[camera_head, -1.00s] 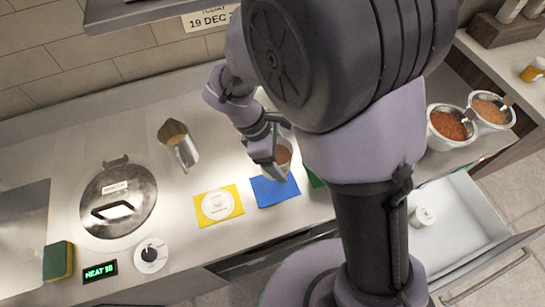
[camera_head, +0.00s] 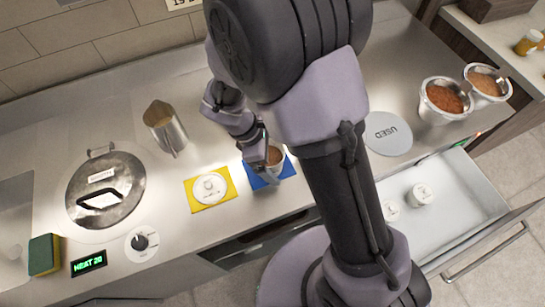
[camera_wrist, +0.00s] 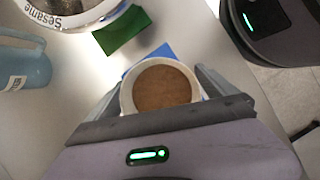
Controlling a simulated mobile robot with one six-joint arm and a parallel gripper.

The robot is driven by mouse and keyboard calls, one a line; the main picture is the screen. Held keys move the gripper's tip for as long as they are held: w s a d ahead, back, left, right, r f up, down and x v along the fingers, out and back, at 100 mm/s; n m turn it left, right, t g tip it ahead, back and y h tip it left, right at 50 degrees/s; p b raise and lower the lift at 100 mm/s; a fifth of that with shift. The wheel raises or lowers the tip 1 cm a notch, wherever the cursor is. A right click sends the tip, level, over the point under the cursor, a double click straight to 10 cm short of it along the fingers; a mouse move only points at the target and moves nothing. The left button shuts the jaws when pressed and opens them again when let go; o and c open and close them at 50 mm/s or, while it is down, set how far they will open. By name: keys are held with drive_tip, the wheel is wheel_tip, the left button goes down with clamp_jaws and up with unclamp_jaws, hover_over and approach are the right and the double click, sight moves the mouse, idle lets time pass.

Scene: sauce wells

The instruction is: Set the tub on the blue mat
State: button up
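The tub (camera_head: 276,157) is a small white cup of brown sauce, over the blue mat (camera_head: 288,167) in the head view. My gripper (camera_head: 269,163) has its fingers on either side of it and appears shut on it. In the wrist view the open-topped tub (camera_wrist: 165,86) sits between the two fingers (camera_wrist: 160,92), looking upright. A strip of the blue mat (camera_wrist: 150,56) shows beyond its rim. Whether the tub's base touches the mat is hidden.
A yellow mat (camera_head: 196,205) with a white round lid lies left of the blue one. A green mat (camera_wrist: 122,34) shows in the wrist view. A metal jug (camera_head: 167,131), a lidded pot (camera_head: 107,212) and an open drawer (camera_head: 455,205) with white tubs are around.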

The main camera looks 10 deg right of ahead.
drive_tip(key=shift+r, duration=0.15)
drive_tip(key=p+v, duration=0.5)
drive_tip(key=v, duration=0.7)
drive_tip(key=s+d+r+m+t+y, duration=0.3)
drive_tip(key=s+d+r+m, duration=0.2)
drive_tip(key=r+m, duration=0.4)
drive_tip(key=s+d+r+m+t+y, duration=0.3)
drive_tip(key=s+d+r+m, duration=0.2)
drive_tip(key=r+m, duration=0.4)
drive_tip(key=s+m, duration=0.1)
drive_tip(key=m, duration=0.2)
drive_tip(key=shift+s+d+y, duration=0.2)
drive_tip(key=shift+s+y, duration=0.1)
drive_tip(key=shift+r, duration=0.1)
